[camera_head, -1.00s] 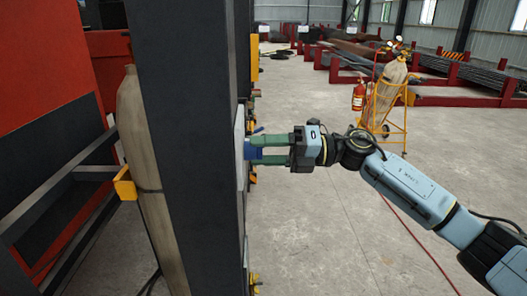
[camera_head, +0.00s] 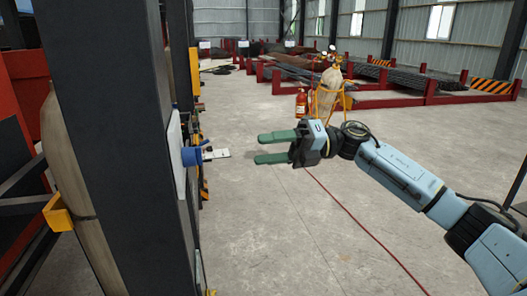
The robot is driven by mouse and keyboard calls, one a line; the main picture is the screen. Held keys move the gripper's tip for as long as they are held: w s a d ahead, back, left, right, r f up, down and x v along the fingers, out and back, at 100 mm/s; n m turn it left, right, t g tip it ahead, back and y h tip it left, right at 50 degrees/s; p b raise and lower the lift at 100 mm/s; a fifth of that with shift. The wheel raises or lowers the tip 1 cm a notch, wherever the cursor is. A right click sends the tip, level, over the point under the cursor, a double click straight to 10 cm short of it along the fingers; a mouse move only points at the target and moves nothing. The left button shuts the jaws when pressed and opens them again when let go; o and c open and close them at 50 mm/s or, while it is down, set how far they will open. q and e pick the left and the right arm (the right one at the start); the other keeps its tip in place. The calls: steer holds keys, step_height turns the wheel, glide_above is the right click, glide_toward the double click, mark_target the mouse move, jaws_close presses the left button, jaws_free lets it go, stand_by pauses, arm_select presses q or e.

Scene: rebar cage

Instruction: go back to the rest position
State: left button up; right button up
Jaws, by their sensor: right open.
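My right gripper (camera_head: 262,148) reaches in from the right, with its two green fingers apart and nothing between them. Its fingertips point left toward a blue fitting (camera_head: 190,156) on a pale panel (camera_head: 176,152) at the side of a dark column. A small light-coloured piece (camera_head: 217,154) sticks out from the blue fitting toward the gripper. A clear gap lies between this piece and the fingertips. My left gripper is not in view.
The dark column (camera_head: 120,150) and a tan gas cylinder (camera_head: 72,165) with a yellow bracket (camera_head: 58,213) stand at the left. A red extinguisher (camera_head: 301,103) and a cylinder cart (camera_head: 328,92) stand behind my arm. A red hose crosses the open concrete floor.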

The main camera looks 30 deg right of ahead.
stand_by(0.3)
steer(key=w+d+f+m+t+h, duration=0.2)
steer(key=w+f+m+t, duration=0.25)
steer(key=f+m, duration=0.45)
steer(key=w+d+f+m+t+h, duration=0.2)
steer(key=w+f+m+t+h, duration=0.3)
steer(key=f, duration=0.6)
steer(key=s+d+f+m+h, duration=0.1)
steer(key=s+f+m+h, duration=0.3)
steer(key=f, duration=0.6)
steer(key=s+d+f+m+h+b, duration=0.1)
steer(key=s+f+m, duration=0.3)
steer(key=f, duration=0.6)
steer(key=s+d+f+m+h, duration=0.1)
steer(key=s+f+m+h, duration=0.15)
steer(key=f+m, duration=0.55)
steer(key=s+a+f+m+g+h, duration=0.25)
steer(key=s+f+g, duration=0.25)
steer(key=s+f, duration=0.85)
steer(key=s+a+f+m+g+h, duration=0.15)
steer(key=s+a+f+g, duration=0.25)
steer(key=s+f, duration=0.95)
steer(key=s+a+f+m+g, duration=0.1)
steer(key=s+a+g, duration=0.1)
steer(key=s, duration=0.7)
steer(key=s+a+f+m+g+y+b, duration=0.1)
steer(key=s+a+g, duration=0.1)
steer(key=s, duration=0.7)
steer(key=shift+s+a, duration=0.2)
steer(key=shift+a, duration=0.2)
